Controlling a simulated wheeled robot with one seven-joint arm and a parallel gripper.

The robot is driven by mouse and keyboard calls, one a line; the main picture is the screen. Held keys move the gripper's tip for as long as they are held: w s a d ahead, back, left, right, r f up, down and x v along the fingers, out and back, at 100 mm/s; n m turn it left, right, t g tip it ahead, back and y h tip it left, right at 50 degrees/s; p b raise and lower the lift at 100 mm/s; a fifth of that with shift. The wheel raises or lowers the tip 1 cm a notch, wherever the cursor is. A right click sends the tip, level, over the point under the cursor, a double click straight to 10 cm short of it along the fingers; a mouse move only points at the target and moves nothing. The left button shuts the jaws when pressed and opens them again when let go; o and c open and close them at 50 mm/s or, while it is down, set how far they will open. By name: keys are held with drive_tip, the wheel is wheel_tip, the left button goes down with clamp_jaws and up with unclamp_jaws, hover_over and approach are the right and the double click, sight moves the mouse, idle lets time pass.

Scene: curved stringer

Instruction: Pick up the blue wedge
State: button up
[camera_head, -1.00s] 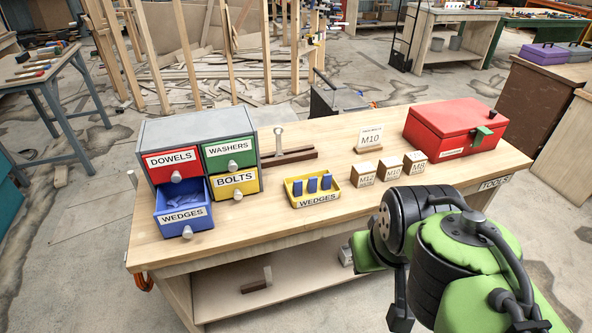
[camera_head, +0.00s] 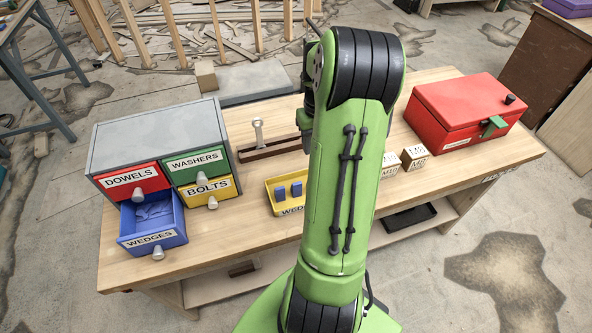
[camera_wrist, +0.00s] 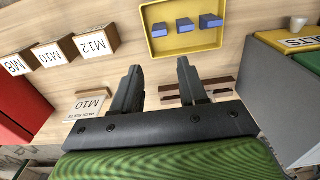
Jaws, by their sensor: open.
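Blue wedges (camera_head: 297,189) stand in a yellow tray (camera_head: 271,201) labelled WEDGES on the bench; my arm hides the tray's right part in the head view. In the wrist view three blue wedges (camera_wrist: 185,25) stand in a row in the yellow tray (camera_wrist: 158,47). My gripper (camera_wrist: 161,75) is open and empty there, its fingers pointing toward the tray and apart from it. In the head view my arm hides the gripper. More blue pieces (camera_head: 153,211) lie in the open blue WEDGES drawer (camera_head: 152,240) at the left.
A grey drawer cabinet (camera_head: 160,130) stands left of the tray. Wooden blocks (camera_head: 414,157) labelled M10 and M8 and a red toolbox (camera_head: 465,108) stand to the right. A brown rail with an upright peg (camera_head: 259,133) lies behind the tray. The front bench strip is clear.

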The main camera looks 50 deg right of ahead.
drive_tip(key=f, duration=1)
drive_tip(key=f+b, duration=0.1)
drive_tip(key=f, duration=0.4)
drive_tip(key=shift+s+a, duration=0.1)
drive_tip(key=shift+s, duration=0.15)
drive_tip(key=shift+a+r, duration=0.1)
drive_tip(key=shift+c, duration=1.2)
clamp_jaws()
wheel_tip(320, 180, up, 10)
drive_tip(key=shift+p, duration=0.35)
